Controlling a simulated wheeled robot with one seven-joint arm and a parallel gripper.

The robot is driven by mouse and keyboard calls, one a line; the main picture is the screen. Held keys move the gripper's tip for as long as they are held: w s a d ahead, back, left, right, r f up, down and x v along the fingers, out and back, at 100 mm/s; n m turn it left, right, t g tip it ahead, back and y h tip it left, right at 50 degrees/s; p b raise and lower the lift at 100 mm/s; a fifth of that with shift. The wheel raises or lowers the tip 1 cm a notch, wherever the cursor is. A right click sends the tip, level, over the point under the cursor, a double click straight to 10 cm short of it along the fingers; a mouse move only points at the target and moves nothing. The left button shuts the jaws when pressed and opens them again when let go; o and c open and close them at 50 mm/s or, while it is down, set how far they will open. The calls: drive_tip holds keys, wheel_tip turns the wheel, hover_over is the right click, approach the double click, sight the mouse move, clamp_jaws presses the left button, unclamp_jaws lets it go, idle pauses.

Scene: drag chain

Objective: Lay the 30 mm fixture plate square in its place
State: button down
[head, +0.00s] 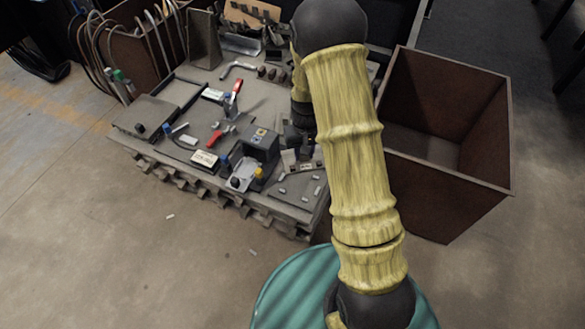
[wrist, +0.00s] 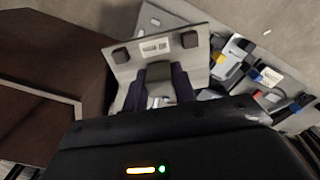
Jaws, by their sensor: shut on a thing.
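A pale grey plate (wrist: 134,72) with a small printed label and two dark blocks near its corners fills the upper middle of the wrist view; I take it for the 30 mm fixture plate. My gripper (wrist: 160,74) has its two dark fingers on either side of a grey block at the middle of this plate, shut on it. In the head view a pale plate (head: 289,161) shows just below my gripper, which is mostly hidden behind my arm. I cannot tell whether the plate touches the bench. The wrist housing hides the near part of the plate.
The cluttered bench (head: 160,152) holds a dark grey block device (head: 261,146), red-handled tools (head: 214,139) and several small metal pieces at its front right corner. A deep brown open bin (head: 447,190) stands right of my arm. It also shows in the wrist view (wrist: 45,70).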

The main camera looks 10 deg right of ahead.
drive_tip(key=shift+f, duration=0.1)
drive_tip(key=w+f+m+b, duration=0.3)
drive_tip(key=f+m, duration=0.4)
drive_tip(key=f, duration=0.6)
drive_tip(key=shift+w+f, duration=0.2)
drive_tip(key=shift+w, duration=0.4)
drive_tip(key=shift+r+p, duration=0.1)
drive_tip(key=shift+p, duration=0.2)
drive_tip(key=shift+f+b, duration=1.5)
drive_tip(key=shift+f, duration=1.2)
drive_tip(key=shift+f, duration=0.95)
drive_tip(key=c, duration=1)
unclamp_jaws()
drive_tip(key=shift+s, duration=0.1)
drive_tip(key=shift+c, duration=0.2)
